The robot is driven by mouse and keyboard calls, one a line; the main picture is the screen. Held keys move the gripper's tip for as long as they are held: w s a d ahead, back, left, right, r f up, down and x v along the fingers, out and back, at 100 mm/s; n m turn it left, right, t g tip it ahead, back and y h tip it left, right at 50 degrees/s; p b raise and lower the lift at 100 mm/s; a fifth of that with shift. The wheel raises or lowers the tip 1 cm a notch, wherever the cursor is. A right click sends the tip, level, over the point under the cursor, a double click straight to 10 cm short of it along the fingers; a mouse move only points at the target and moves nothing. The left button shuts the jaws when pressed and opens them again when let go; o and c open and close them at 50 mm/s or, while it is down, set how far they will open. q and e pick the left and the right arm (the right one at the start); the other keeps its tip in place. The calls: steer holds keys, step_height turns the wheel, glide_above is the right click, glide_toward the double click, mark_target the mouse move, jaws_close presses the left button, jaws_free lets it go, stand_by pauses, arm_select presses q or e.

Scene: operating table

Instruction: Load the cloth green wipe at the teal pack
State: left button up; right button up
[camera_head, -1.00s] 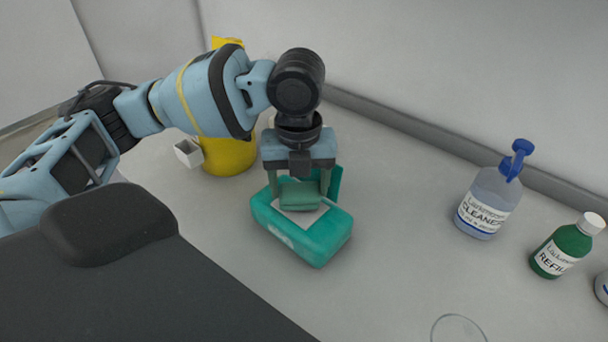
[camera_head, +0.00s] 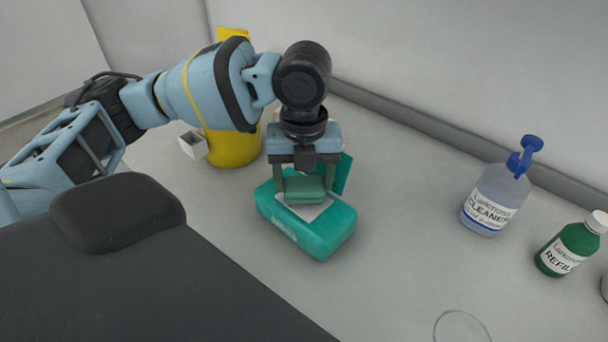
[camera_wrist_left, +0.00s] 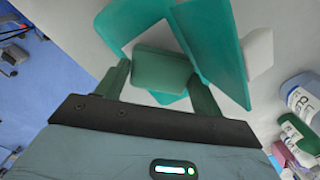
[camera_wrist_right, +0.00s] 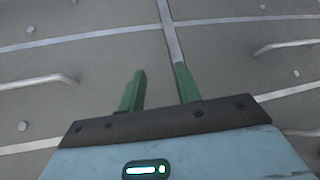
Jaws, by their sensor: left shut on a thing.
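The teal pack (camera_head: 318,237) lies on the grey counter with its lid (camera_head: 342,172) raised at the back; its top has a pale opening. My left gripper (camera_head: 304,191) is over the pack, shut on the green cloth wipe (camera_head: 303,186). The wipe, a folded darker green pad, also shows in the left wrist view (camera_wrist_left: 160,70) between the fingers, over the opening. I cannot tell whether it touches the pack. My right gripper (camera_wrist_right: 158,88) shows only in its own wrist view; its fingers are apart with nothing between them.
A yellow container (camera_head: 232,145) stands behind my left arm, beside a small white box (camera_head: 193,145). A cleaner bottle (camera_head: 494,198) and a green refill bottle (camera_head: 572,246) stand at the right. A clear round item (camera_head: 461,327) lies at the front. The counter between is free.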

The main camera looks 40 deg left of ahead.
mark_target(304, 183)
arm_select(q)
steer(key=shift+f, duration=0.5)
stand_by(0.8)
arm_select(e)
steer(key=shift+w+r, duration=0.25)
steer(key=shift+r, duration=0.1)
stand_by(1.2)
arm_select(q)
steer(key=shift+s+f+p, duration=0.1)
steer(key=shift+f+p, duration=0.1)
steer(key=shift+p, duration=0.1)
arm_select(e)
steer(key=shift+r, duration=0.15)
stand_by(1.3)
steer(key=shift+w, duration=0.1)
arm_select(q)
steer(key=shift+r+p, duration=1.15)
steer(key=shift+r, duration=0.65)
steer(key=shift+r+p, duration=0.65)
steer(key=shift+r, duration=0.5)
steer(key=shift+r+p, duration=0.4)
steer(key=shift+r, duration=0.4)
arm_select(e)
steer(key=w+r+t, duration=0.1)
steer(key=w+r, duration=0.3)
steer(key=r, duration=0.1)
steer(key=shift+r, duration=0.2)
